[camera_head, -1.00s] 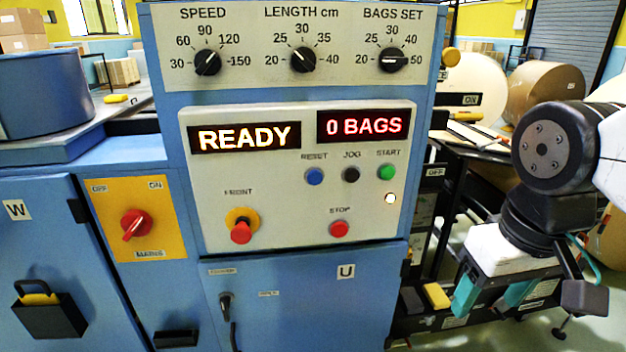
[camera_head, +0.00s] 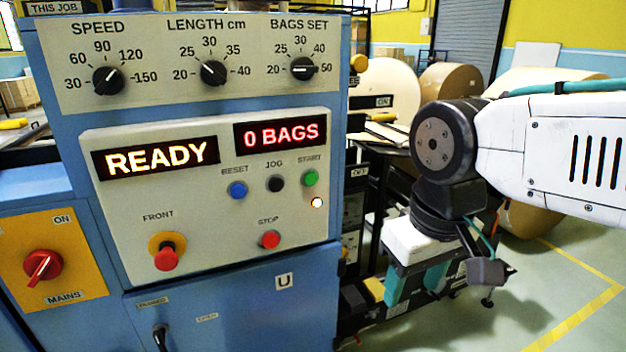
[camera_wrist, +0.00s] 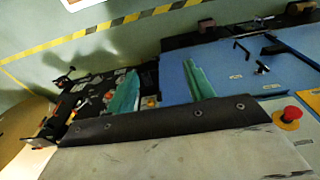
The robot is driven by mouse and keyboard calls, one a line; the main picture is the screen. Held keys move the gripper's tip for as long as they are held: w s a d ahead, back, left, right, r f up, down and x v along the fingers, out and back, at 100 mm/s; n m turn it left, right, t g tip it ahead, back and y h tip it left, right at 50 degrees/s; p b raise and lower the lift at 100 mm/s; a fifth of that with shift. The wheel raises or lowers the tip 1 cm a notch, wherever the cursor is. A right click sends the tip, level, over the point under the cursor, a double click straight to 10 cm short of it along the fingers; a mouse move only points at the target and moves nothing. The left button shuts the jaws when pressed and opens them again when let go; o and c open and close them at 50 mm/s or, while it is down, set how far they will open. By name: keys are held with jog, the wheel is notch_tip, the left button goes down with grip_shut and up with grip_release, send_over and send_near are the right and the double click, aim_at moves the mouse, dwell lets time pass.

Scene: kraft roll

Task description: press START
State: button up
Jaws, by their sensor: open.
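The green START button (camera_head: 310,178) is on the right side of the pale control panel (camera_head: 210,230), below the red "0 BAGS" display (camera_head: 280,134). The other display (camera_head: 156,158) reads READY. My gripper (camera_head: 415,283) hangs to the right of and below START, clear of the panel, with its teal fingers apart and nothing between them. The wrist view shows the same open fingers (camera_wrist: 162,85) over the lower part of the blue machine and the floor. START is not identifiable in the wrist view.
Blue RESET (camera_head: 237,190), black JOG (camera_head: 275,184) and red STOP (camera_head: 270,239) sit near START. A red FRONT mushroom button (camera_head: 166,256) is lower left. A lit white lamp (camera_head: 317,203) is just below START. Dark machine parts (camera_head: 355,300) stand beside my gripper; floor is open at right.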

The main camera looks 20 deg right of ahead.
grip_shut()
dwell(1.5)
